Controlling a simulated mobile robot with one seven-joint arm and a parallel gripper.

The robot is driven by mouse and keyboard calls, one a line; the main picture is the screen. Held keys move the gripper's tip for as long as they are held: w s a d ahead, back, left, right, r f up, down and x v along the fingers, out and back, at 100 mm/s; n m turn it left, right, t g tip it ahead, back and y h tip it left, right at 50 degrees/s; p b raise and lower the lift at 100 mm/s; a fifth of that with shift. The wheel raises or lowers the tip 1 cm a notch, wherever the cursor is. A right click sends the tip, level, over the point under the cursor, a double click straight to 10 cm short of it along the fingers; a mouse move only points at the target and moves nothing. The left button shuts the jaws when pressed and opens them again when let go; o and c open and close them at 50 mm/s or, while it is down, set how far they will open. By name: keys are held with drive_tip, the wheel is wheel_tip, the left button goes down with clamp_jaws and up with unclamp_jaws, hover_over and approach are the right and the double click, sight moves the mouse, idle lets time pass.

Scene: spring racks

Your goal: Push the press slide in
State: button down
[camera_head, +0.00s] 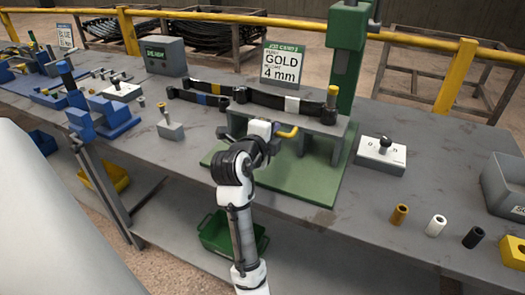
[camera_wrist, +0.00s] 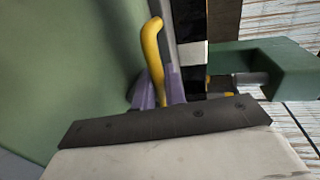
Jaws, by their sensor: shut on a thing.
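The green press (camera_head: 343,75) stands on the bench with a green base plate (camera_head: 318,190). A grey block structure (camera_head: 325,128) sits in front of its column. A bent yellow handle (camera_head: 289,133) shows at the front of this structure; I take it as the slide's handle. My gripper (camera_head: 276,130) is at the handle. In the wrist view the purple fingers of my gripper (camera_wrist: 160,90) are closed around the lower part of the yellow handle (camera_wrist: 153,42). The handle's lower end is hidden by the fingers and the wrist body. How far in the slide sits cannot be told.
Dark leaf strips (camera_head: 255,97) with coloured bands lie across the press. A sign (camera_head: 281,65) reads GOLD 4 mm. A white block with a black knob (camera_head: 381,152) stands right of the press. Gold, white and black sleeves (camera_head: 436,226) stand on the right, with free bench between.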

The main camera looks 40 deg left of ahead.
sight(282, 118)
drive_tip(key=x, duration=0.3)
drive_tip(key=r+b+x, duration=0.1)
drive_tip(key=x, duration=0.1)
drive_tip(key=shift+w+a, duration=0.15)
drive_tip(key=shift+w, duration=0.35)
drive_tip(key=shift+w+r, duration=0.15)
drive_tip(key=shift+r, duration=0.05)
drive_tip(key=c, duration=1.8)
unclamp_jaws()
drive_tip(key=shift+c, duration=0.2)
drive_tip(key=o, duration=0.3)
drive_tip(key=shift+w+f, duration=0.15)
drive_tip(key=b+v, duration=0.2)
drive_tip(key=v, duration=1.1)
drive_tip(key=shift+s, duration=0.4)
